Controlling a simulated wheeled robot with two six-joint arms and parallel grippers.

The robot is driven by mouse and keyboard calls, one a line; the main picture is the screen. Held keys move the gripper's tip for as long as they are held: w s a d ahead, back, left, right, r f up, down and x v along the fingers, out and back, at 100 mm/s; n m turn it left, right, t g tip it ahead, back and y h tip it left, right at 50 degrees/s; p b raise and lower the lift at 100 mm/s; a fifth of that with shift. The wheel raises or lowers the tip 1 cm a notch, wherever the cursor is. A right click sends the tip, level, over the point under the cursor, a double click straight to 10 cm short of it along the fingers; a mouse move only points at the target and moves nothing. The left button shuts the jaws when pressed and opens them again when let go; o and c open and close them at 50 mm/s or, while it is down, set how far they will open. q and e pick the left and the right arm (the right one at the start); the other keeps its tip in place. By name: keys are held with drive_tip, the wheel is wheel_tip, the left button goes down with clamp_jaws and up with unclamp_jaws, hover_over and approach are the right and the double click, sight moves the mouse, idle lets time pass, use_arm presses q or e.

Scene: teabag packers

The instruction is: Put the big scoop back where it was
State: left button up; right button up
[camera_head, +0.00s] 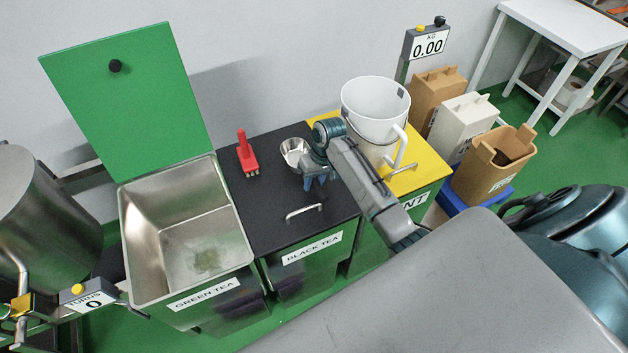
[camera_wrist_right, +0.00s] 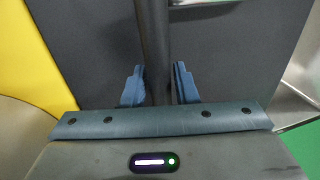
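The metal bowl of the big scoop (camera_head: 293,152) sits at the black lid of the black tea bin (camera_head: 262,205). A dark bar, which looks like the scoop's handle (camera_wrist_right: 154,45), runs between my right fingers in the right wrist view. My right gripper (camera_head: 316,185) is over the lid, just in front of the bowl. In the right wrist view its blue fingers (camera_wrist_right: 159,86) stand apart on either side of the bar, with a small gap at the right finger. The gripper hides part of the scoop in the head view. My left gripper is not in view.
A red-handled brush (camera_head: 246,155) lies on the lid's left. The green tea bin (camera_head: 141,285) is open, with a little tea inside. A white bucket (camera_head: 372,105) stands on the yellow lid (camera_head: 427,172) to the right. The black lid has a metal handle (camera_head: 304,210).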

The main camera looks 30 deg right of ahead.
drive_tip(key=shift+o, duration=1.1)
drive_tip(key=b+v, duration=0.3)
drive_tip(key=v, duration=0.9)
drive_tip(key=shift+r, duration=0.2)
